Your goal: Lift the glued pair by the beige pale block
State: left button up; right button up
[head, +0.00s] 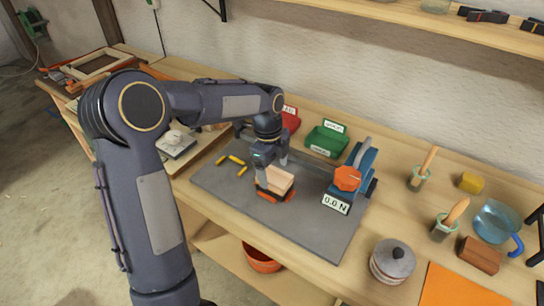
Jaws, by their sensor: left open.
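A beige pale block (280,177) lies on the grey mat (320,236) on the workbench. A brown and orange piece (272,195) shows beneath it and along its front; where the two meet is too small to make out. My left gripper (272,172) points down over the pale block, open, with its fingers around or just above the block's upper part. I cannot tell whether they touch it. My right gripper is out of view.
A blue device (362,172) with an orange knob and a "0.0 N" display (337,203) stands close on the right. Green (326,140) and red (290,120) bins stand behind. Yellow sticks (237,160) lie left. A lidded pot (392,260) stands front right. The mat's front is clear.

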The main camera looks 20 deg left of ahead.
pick_arm(q)
jog(key=shift+d+f, duration=0.1)
jog(key=shift+f, duration=0.8)
jog(key=shift+c, duration=0.4)
jog(key=c, duration=1)
jog(key=o, duration=0.3)
jog(key=shift+c, duration=1.2)
jog(key=shift+r, duration=0.2)
